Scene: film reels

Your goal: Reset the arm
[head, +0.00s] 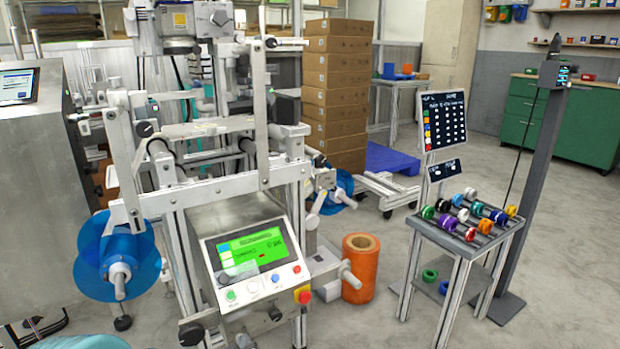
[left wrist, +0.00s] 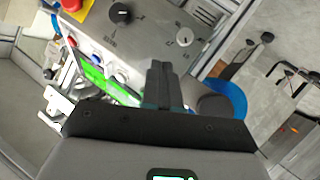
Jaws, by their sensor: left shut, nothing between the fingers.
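My right gripper is not in view.
A blue reel (head: 90,265) sits on the machine's left spindle, near my left arm. An orange roll (head: 362,285) stands on the floor. A small table (head: 455,245) with several coloured spools is at the right. Floor between them is clear.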

